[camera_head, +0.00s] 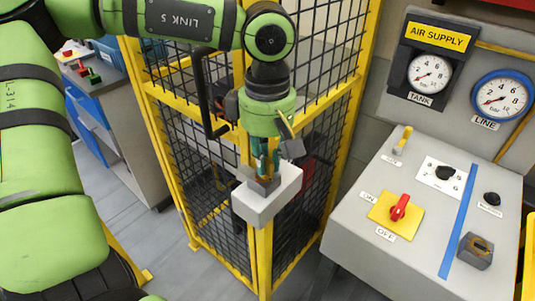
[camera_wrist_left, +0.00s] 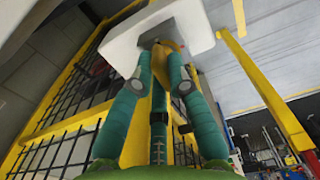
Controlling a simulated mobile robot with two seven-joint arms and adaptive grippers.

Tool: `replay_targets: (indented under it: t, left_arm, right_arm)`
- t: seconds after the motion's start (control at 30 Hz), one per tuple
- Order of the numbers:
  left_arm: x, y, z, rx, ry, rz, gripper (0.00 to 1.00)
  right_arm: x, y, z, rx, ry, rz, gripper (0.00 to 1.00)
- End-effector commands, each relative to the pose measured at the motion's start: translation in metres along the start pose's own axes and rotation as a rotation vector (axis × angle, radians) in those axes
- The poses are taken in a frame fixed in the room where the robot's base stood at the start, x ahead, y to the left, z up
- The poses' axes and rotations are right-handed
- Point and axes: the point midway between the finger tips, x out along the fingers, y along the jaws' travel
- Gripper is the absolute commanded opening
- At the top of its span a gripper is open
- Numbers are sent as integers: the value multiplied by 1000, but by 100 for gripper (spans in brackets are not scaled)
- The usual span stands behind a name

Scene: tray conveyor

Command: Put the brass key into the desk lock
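My left gripper (camera_head: 263,167) points down at a grey block on a white box (camera_head: 270,203) mounted on a yellow fence post. In the left wrist view its teal fingers (camera_wrist_left: 160,62) reach up to the white box (camera_wrist_left: 190,28). A small brass-coloured piece (camera_wrist_left: 171,46), which looks like the key, shows between the fingertips against the grey block. Whether the fingers are closed on it is unclear. A grey block with a brass-coloured face (camera_head: 476,250), probably the desk lock, sits at the desk's lower right. My right gripper is out of view.
The sloping grey desk (camera_head: 350,225) also carries a red switch (camera_head: 400,207), black knobs and a small yellow lever (camera_head: 404,137). Gauges (camera_head: 430,73) stand behind it.

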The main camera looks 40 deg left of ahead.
Motion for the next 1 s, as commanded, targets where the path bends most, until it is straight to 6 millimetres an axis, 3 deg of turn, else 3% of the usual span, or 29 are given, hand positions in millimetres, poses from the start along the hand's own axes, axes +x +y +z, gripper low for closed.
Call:
replay_targets:
  t: [0.3, 1.0]
  left_arm:
    - [-2, 2, 0, 0, -1, 10, 0]
    - [-24, 6, 1, 0, -1, 19, 0]
  right_arm:
    - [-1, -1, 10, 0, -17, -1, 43]
    - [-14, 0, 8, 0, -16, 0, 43]
